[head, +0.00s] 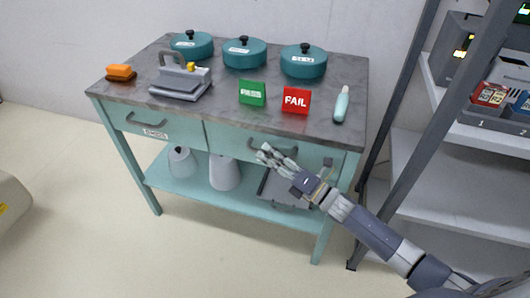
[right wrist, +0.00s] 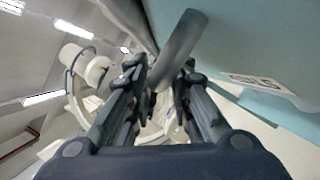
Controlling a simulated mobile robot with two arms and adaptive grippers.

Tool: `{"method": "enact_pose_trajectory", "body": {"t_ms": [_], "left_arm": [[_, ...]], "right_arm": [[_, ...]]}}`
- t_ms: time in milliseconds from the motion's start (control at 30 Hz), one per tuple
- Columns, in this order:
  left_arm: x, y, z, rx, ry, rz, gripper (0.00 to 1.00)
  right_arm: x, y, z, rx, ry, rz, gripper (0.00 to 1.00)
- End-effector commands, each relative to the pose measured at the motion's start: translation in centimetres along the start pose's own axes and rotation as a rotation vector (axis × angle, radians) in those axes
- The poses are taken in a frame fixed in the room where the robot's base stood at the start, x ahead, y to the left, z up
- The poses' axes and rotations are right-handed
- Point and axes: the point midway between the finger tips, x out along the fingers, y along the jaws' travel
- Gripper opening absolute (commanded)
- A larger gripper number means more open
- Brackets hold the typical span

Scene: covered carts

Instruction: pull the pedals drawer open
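A teal cart (head: 250,187) has two drawers side by side under its grey top. The left drawer (head: 135,119) has a dark handle and a white label too small to read. The right drawer (head: 235,136) has a dark bar handle (head: 272,149); both drawers look shut. My right gripper (head: 267,154) is at the right drawer's handle. In the right wrist view the handle (right wrist: 182,38) shows between the tips of the spread fingers (right wrist: 165,85), and I cannot tell whether they touch it. A white label (right wrist: 262,84) beside it is only partly legible. My left gripper is out of view.
On the cart top stand several teal pots (head: 245,54), a grey press-like device (head: 181,80), green (head: 252,93) and red FAIL (head: 296,100) signs. The lower shelf (head: 200,184) holds grey containers. A metal rack (head: 440,165) stands close on the right. Floor in front is clear.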

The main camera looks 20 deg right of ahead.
Motion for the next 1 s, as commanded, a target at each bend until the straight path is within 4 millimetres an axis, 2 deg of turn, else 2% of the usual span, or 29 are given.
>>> {"method": "enact_pose_trajectory", "body": {"t_ms": [167, 467, 567, 833, 1000], "left_arm": [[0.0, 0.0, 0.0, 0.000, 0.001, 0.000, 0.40], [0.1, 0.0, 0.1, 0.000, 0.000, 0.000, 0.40], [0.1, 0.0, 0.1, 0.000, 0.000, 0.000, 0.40], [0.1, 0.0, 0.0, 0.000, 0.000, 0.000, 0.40], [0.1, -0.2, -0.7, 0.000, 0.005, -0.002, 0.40]], "right_arm": [[1.4, 0.0, 0.0, 0.001, 0.000, 0.000, 0.20], [1.6, 0.0, 0.0, 0.002, 0.000, -0.001, 0.20], [1.6, 0.0, 0.0, 0.002, 0.000, -0.001, 0.00], [1.7, 0.0, -0.2, 0.002, 0.000, -0.001, 0.00], [2.7, 0.4, -1.3, 0.006, 0.000, 0.001, 0.00]]}}
